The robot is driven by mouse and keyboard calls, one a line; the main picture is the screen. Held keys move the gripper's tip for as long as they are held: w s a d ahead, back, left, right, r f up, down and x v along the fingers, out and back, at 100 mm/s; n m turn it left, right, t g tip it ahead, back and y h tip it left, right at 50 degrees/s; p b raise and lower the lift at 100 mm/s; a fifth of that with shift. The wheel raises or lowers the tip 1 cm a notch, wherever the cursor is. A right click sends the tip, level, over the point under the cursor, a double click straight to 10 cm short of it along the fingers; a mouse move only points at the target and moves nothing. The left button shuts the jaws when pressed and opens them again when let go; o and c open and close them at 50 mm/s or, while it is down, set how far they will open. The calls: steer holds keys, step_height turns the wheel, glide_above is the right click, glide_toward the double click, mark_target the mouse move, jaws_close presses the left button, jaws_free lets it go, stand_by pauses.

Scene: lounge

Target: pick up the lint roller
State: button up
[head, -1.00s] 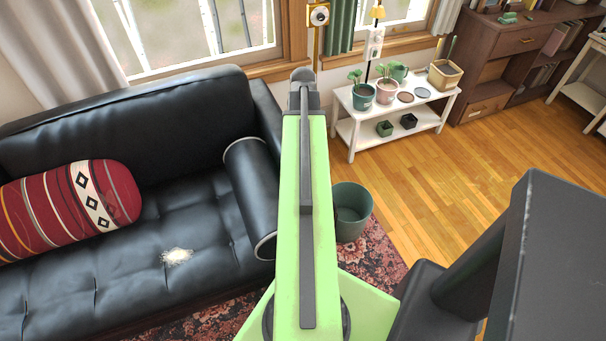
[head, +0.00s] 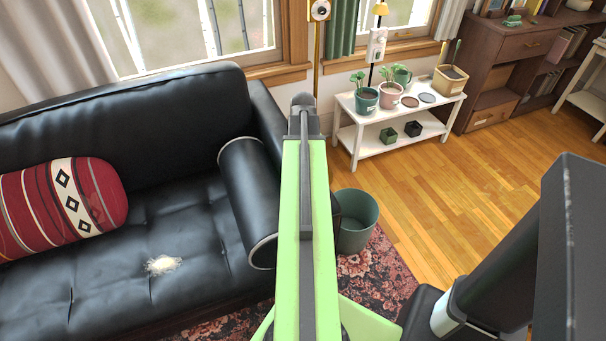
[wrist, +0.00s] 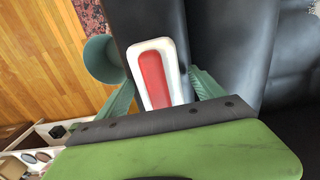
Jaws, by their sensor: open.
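In the wrist view a white, rounded oblong thing with a red middle, which looks like the lint roller (wrist: 155,72), lies over the black sofa. Its near end is hidden behind my gripper's dark edge. My gripper (wrist: 163,82) is open, with one green finger on each side of it. I see a gap at the right finger; I cannot tell whether the left one touches. In the head view my arm covers this spot, and neither the lint roller nor the fingers show.
The black sofa (head: 190,205) bears a red patterned bolster (head: 35,215) and a pale tuft of fluff (head: 163,265). A green bin (head: 358,220) stands on the rug beside the sofa's arm. A white plant stand (head: 348,103) is behind. Wood floor on the right is clear.

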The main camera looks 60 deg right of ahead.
steer(key=c, duration=1.6)
